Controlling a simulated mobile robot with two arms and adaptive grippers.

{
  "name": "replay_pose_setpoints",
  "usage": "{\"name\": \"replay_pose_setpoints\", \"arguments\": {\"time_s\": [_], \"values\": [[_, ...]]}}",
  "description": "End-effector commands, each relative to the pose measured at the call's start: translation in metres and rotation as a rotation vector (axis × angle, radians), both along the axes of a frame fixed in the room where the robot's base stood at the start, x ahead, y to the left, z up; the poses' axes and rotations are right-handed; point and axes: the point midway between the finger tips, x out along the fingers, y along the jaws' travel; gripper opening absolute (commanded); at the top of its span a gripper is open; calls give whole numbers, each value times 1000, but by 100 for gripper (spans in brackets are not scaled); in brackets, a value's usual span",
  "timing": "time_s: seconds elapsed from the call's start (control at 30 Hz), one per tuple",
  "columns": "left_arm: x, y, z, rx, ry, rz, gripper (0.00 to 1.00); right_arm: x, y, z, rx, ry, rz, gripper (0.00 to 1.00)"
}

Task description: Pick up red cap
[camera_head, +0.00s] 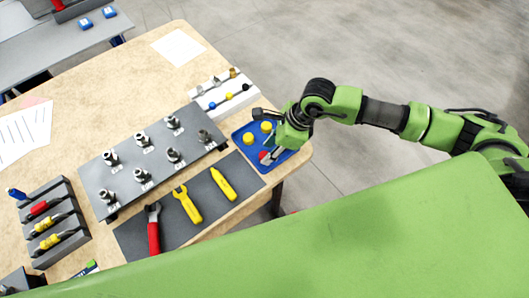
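The red cap (263,155) lies in the blue tray (238,135) at the right end of the wooden table, and only a small part of it shows. Two yellow caps (248,138) sit in the same tray, to the left of and behind my gripper. My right gripper (270,157) reaches down over the tray, with its fingertips at the red cap. The fingers are small and partly hidden by the wrist, so I cannot tell whether they are open or closed around the cap. My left gripper is out of view.
A grey plate (122,185) with several metal fittings stands left of the tray. A white rack (211,98) stands behind the tray. A screwdriver rack (50,222) is at left.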

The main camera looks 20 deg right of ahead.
Motion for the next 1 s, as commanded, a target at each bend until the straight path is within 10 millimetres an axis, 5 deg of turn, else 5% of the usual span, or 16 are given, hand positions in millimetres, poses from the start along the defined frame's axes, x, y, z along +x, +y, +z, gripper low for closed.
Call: {"name": "replay_pose_setpoints", "arguments": {"time_s": [0.23,0.4,0.5,1.0], "values": [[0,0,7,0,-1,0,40,4,8,-20,0,0,-1,32],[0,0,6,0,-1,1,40,4,8,-21,0,0,-1,32],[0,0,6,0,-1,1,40,4,8,-20,0,0,-1,16],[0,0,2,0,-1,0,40,5,8,-14,2,-3,1,17]]}}
